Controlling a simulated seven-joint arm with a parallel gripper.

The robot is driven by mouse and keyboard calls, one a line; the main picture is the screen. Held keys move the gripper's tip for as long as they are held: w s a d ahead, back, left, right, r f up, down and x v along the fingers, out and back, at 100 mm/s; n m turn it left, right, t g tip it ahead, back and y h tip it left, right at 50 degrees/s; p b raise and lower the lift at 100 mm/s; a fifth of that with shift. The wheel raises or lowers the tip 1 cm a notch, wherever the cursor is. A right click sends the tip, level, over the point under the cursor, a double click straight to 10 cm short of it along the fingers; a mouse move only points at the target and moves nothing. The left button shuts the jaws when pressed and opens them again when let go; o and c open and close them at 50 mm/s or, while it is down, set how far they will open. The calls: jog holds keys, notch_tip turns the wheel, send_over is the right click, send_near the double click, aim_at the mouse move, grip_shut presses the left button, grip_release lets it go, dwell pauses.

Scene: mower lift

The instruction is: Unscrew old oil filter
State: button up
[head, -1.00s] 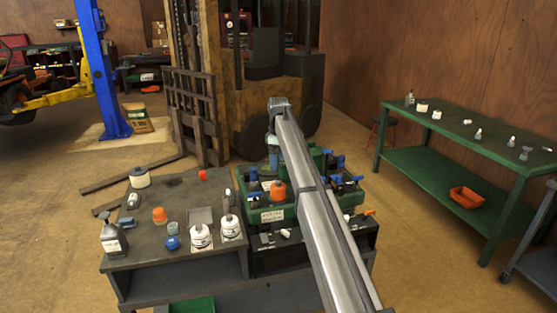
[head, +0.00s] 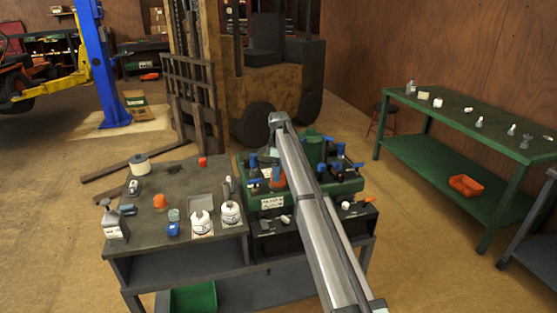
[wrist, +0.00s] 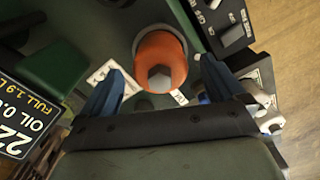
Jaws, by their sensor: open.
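The orange oil filter (wrist: 160,62), with a grey hex nut on its end, is on the dark green engine unit (head: 345,187). In the head view the filter (head: 277,180) is partly covered by my arm and gripper. My gripper (wrist: 161,72) is open, its two blue fingers on either side of the near part of the filter in the wrist view. The fingers look apart from it, with a gap on each side. Contact at depth cannot be judged. The hand itself is mostly hidden behind my arm in the head view.

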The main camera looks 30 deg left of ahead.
jog(key=shift+f, duration=1.75)
jog(key=shift+c, duration=0.4)
jog(key=c, duration=1.2)
jog(key=o, duration=1.3)
